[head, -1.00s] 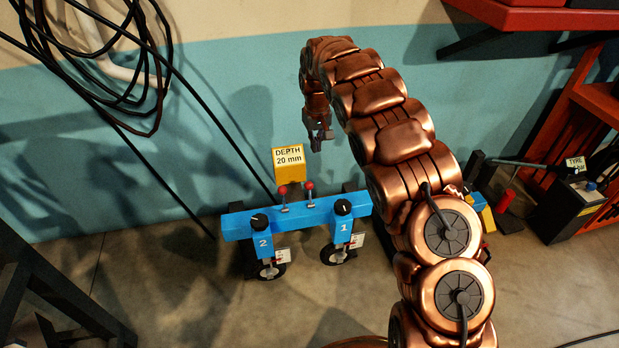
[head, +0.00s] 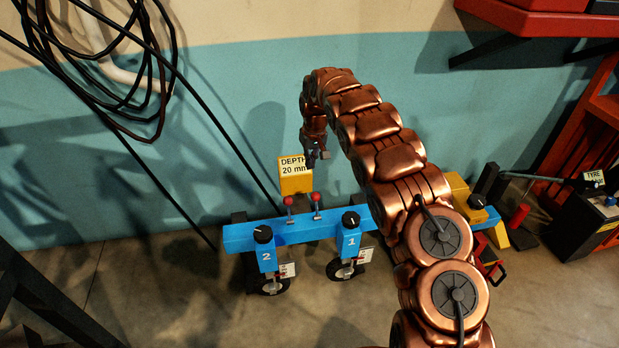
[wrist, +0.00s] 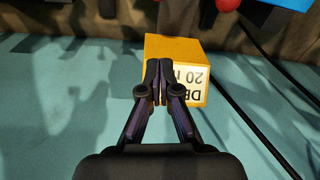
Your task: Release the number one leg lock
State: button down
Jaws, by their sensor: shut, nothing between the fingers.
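The blue beam (head: 290,232) stands low in front of the wall and carries two numbered legs. The number 1 leg (head: 349,242) is the right one, with a black knob (head: 351,219) bearing a white mark on top. The number 2 leg (head: 267,257) is at left with a similar knob (head: 263,234). Two red-balled levers (head: 289,201) (head: 316,197) rise from the beam between them. My gripper (head: 316,160) is shut and empty, above the beam, overlapping the edge of the yellow depth box in the picture. The wrist view shows its closed fingers (wrist: 160,80) before that box.
The yellow box (head: 296,185) reads "DEPTH 20 mm"; it also shows in the wrist view (wrist: 180,48). Cables (head: 130,70) hang at left. A black box with a tyre label (head: 577,215) and red shelving (head: 600,110) stand at right.

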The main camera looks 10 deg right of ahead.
aim_at(316, 206)
jog(key=f+b, duration=0.1)
jog(key=f, duration=0.2)
jog(key=f+b, duration=0.1)
jog(key=f, duration=0.6)
jog(key=shift+w+a+b, duration=0.35)
jog(key=shift+w+b, duration=0.05)
jog(key=shift+s+r, duration=0.35)
jog(key=shift+r, duration=0.05)
jog(key=shift+s+d+r+b, duration=0.2)
jog(key=shift+s+b, duration=0.15)
jog(key=shift+s, duration=0.45)
jog(key=shift+s+d+r+b, duration=0.15)
jog(key=shift+s+b, duration=0.15)
jog(key=shift+s, duration=0.45)
jog(key=shift+a, duration=0.25)
jog(key=shift+s+d, duration=0.1)
jog(key=shift+d, duration=0.05)
jog(key=shift+r, duration=0.1)
